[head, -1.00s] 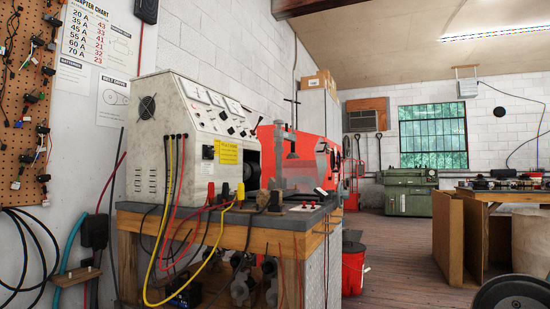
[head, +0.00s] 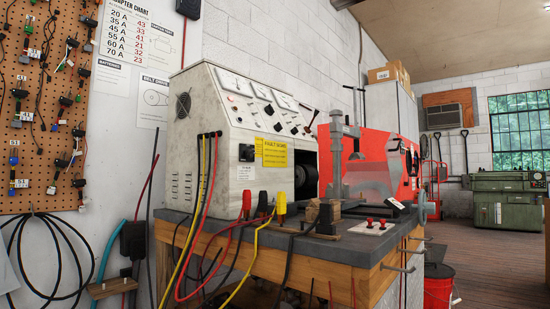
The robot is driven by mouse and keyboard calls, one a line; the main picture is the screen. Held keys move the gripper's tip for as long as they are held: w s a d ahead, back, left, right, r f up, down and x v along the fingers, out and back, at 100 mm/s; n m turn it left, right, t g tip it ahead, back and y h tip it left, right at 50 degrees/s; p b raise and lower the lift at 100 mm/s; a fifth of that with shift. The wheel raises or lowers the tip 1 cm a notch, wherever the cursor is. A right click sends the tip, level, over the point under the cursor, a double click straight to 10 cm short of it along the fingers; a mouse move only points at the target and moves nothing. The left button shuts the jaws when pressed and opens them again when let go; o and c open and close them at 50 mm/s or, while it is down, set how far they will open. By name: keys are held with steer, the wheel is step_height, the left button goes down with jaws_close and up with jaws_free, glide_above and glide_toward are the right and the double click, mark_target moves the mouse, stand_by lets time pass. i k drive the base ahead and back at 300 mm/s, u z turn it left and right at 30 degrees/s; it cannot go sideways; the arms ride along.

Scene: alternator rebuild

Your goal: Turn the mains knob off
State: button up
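A pale grey test bench machine (head: 208,168) stands on a wooden workbench with a dark top. Its sloped panel carries gauges, small knobs and switches (head: 275,110). A black square switch or knob plate (head: 246,152) sits on the front face, left of a yellow label (head: 275,152). I cannot tell which control is the mains knob, nor read any knob's setting at this size. My gripper is not in view.
Red, black and yellow cables with clamps (head: 264,205) hang over the front edge of the workbench (head: 350,245). A pegboard (head: 45,110) with wiring is on the left wall. A red bucket (head: 438,287) stands on open wood floor (head: 470,245) at right.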

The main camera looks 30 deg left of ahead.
mark_target(249, 154)
steer(key=u, duration=0.25)
steer(key=i, duration=0.65)
steer(key=u, duration=0.5)
